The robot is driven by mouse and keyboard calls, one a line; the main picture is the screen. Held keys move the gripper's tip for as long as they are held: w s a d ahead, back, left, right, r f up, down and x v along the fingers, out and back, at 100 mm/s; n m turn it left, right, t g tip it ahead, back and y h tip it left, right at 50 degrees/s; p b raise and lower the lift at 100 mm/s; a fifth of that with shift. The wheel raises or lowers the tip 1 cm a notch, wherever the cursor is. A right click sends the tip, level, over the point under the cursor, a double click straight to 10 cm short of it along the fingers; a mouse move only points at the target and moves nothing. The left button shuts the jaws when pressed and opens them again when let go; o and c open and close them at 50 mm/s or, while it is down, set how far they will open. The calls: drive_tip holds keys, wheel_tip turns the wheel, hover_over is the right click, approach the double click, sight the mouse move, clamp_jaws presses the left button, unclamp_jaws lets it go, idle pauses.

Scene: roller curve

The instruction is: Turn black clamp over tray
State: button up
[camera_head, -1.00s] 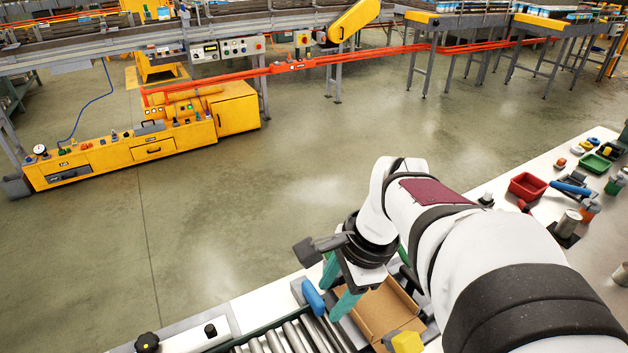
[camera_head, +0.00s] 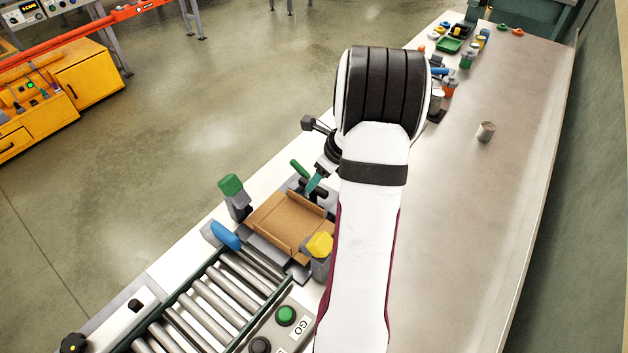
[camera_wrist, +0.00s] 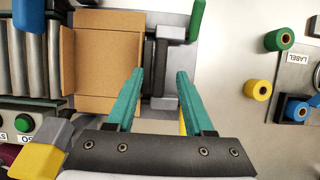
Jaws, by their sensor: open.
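The brown cardboard tray (camera_head: 277,225) lies past the end of the roller track; it also shows in the wrist view (camera_wrist: 105,45). The black clamp (camera_head: 318,190) is at the tray's far end, partly hidden by my gripper and arm in the head view. In the wrist view, a dark bar (camera_wrist: 162,65) of it shows beside the tray's right edge. My gripper (camera_wrist: 160,73) is open and empty, its teal fingers appearing on either side of that bar. I cannot tell the height gap. In the head view, my gripper (camera_head: 315,180) is small and partly hidden.
A green-topped post (camera_head: 231,188), a blue piece (camera_head: 225,235) and a yellow-topped post (camera_head: 319,246) stand around the tray. A green lever (camera_head: 300,169) is near the clamp. Colored spools (camera_wrist: 258,90) lie to the right in the wrist view. The bench right of my arm is mostly clear.

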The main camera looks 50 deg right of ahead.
drive_tip(key=shift+x, duration=1.35)
clamp_jaws()
